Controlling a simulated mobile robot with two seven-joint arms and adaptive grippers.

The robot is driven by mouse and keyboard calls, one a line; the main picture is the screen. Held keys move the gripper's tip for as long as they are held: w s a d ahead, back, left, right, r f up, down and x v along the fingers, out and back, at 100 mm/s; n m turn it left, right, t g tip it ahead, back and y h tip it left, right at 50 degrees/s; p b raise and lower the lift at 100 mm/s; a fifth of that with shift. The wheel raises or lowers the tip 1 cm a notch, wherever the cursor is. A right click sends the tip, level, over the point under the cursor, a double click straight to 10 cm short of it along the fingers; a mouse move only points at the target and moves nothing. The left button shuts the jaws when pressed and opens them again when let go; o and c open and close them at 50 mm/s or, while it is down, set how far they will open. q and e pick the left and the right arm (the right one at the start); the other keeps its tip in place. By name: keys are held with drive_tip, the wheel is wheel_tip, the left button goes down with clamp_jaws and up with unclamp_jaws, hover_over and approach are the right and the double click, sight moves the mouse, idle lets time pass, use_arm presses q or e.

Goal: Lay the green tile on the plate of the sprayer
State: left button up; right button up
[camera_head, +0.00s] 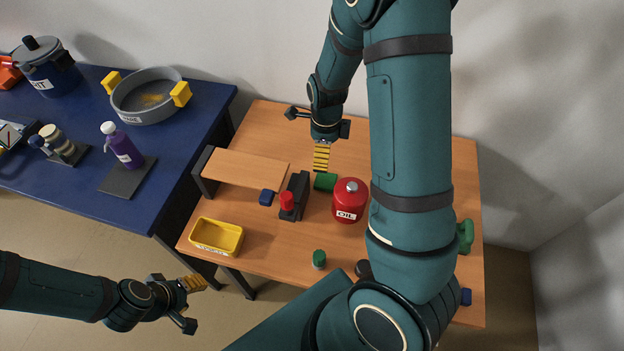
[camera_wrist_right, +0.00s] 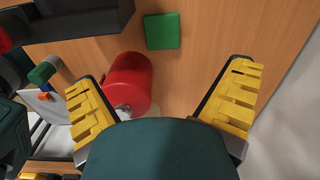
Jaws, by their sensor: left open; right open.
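The green tile (camera_head: 325,182) lies flat on the wooden table, between a dark stand and the red oil can. It also shows in the right wrist view (camera_wrist_right: 162,31), beyond the fingertips. My right gripper (camera_head: 321,158) is open and empty just behind the tile, apart from it. Its yellow fingers (camera_wrist_right: 170,97) are spread wide in the wrist view. My left gripper (camera_head: 193,283) is open and empty over the floor, left of the table's front corner. A purple bottle (camera_head: 122,147), which looks like the sprayer, stands on the blue table with a dark plate (camera_head: 128,177) at its foot.
The red oil can (camera_head: 348,203) stands close right of the tile. A dark stand with a red knob (camera_head: 287,201) is close left. A raised wooden shelf (camera_head: 245,168), yellow tray (camera_head: 217,236) and green-topped jar (camera_head: 319,259) share the table.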

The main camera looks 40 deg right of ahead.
drive_tip(key=m+b, duration=0.1)
drive_tip(key=b, duration=0.1)
hover_over(324, 180)
drive_tip(key=f, duration=0.8)
drive_tip(key=shift+a+f, duration=0.2)
drive_tip(key=shift+f, duration=0.15)
drive_tip(key=f, duration=0.1)
drive_tip(key=f+b, duration=0.1)
drive_tip(key=f, duration=0.3)
drive_tip(key=shift+d+f+b, duration=0.1)
drive_tip(key=shift+d+b, duration=0.2)
drive_tip(key=shift+b, duration=0.1)
drive_tip(key=c, duration=1.4)
wheel_tip(324, 180, up, 18)
drive_tip(key=p, duration=0.4)
drive_tip(key=shift+p, duration=0.3)
